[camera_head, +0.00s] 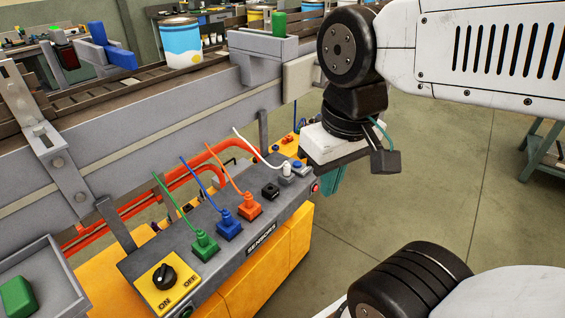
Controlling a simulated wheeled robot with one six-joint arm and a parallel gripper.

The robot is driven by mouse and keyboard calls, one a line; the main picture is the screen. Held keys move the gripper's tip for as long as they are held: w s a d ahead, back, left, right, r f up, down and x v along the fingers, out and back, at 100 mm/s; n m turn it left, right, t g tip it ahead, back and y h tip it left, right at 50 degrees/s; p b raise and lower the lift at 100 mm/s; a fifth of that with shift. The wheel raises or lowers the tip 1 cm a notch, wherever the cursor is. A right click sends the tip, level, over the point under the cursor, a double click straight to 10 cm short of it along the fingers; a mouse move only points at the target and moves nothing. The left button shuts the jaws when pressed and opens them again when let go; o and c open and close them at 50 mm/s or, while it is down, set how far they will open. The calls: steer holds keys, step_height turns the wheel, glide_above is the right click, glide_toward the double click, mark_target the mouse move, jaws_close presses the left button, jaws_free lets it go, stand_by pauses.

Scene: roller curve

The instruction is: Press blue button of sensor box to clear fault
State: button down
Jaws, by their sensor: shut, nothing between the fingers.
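The sensor box (221,258) is a grey panel marked SENSORS on a yellow base below the conveyor. A small blue button (298,164) shows at its far right end, beside a white plug (286,170). My gripper (332,182) hangs just right of that end, its teal fingers pointing down. The fingers look shut and empty, and are partly hidden by the gripper body. The gap between fingers and box is hard to judge. The blue button looks clear of the fingers.
Green (205,243), blue (228,224) and orange (249,205) plugs with upright cables stand along the box, with a black socket (270,190) and a yellow ON/OFF switch (163,283). The conveyor frame (150,135) runs behind. Open floor (440,200) lies to the right.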

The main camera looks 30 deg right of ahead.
steer(key=m+t, duration=0.8)
steer(key=m, duration=0.2)
glide_above(299, 165)
step_height(299, 165, down, 14)
steer(key=shift+f+h, duration=0.15)
steer(key=shift+h, duration=0.15)
steer(key=shift+w, duration=0.1)
steer(key=shift+f, duration=4.4)
